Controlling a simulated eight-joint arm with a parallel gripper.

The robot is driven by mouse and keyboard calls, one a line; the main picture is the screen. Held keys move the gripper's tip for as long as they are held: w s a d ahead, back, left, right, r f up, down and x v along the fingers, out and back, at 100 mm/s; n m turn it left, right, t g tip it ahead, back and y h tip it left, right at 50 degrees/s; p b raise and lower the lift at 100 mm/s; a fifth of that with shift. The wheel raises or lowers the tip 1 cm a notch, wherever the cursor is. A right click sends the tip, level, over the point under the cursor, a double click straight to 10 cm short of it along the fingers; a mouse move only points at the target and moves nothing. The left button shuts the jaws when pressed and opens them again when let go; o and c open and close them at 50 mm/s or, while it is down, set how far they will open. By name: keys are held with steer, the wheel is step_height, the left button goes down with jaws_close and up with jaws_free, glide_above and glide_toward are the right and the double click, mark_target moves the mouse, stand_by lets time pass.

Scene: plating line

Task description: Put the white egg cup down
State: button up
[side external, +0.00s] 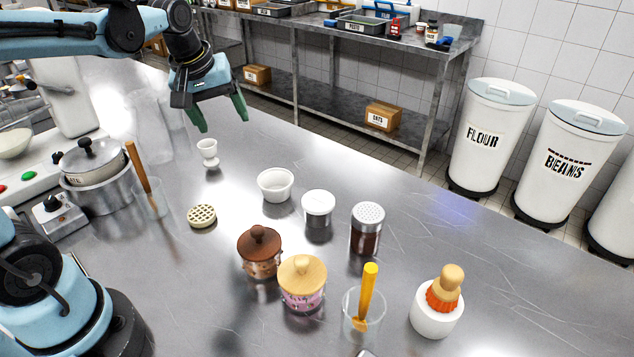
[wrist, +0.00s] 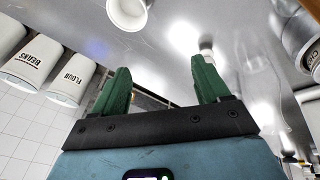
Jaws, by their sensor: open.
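The white egg cup (side external: 208,149) stands upright on the steel counter (side external: 420,270), left of centre in the side view. My gripper (side external: 224,123) is open and empty, with its green fingers spread. It is above and to the right of the egg cup in the side view, apart from it. In the wrist view the egg cup (wrist: 206,44) shows just beyond the tip of the right finger, partly hidden, and the space between my fingertips (wrist: 161,66) is empty.
A white ramekin (side external: 276,184), a white-lidded jar (side external: 318,208) and a shaker (side external: 367,228) stand right of the egg cup. A round waffle (side external: 202,215) lies nearer. A glass with a wooden-handled tool (side external: 141,172) and a pot (side external: 97,180) are left. Bare counter lies around the cup.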

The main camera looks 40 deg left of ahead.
steer(key=s+d+f+m+t+h, duration=0.1)
steer(key=s+d+f+m+t, duration=0.2)
steer(key=s+d+m, duration=0.4)
steer(key=d+f+m, duration=0.1)
steer(key=d+m, duration=0.1)
steer(key=m, duration=0.1)
steer(key=shift+s+d, duration=0.2)
steer(key=shift+s, duration=0.15)
steer(key=shift+o, duration=0.5)
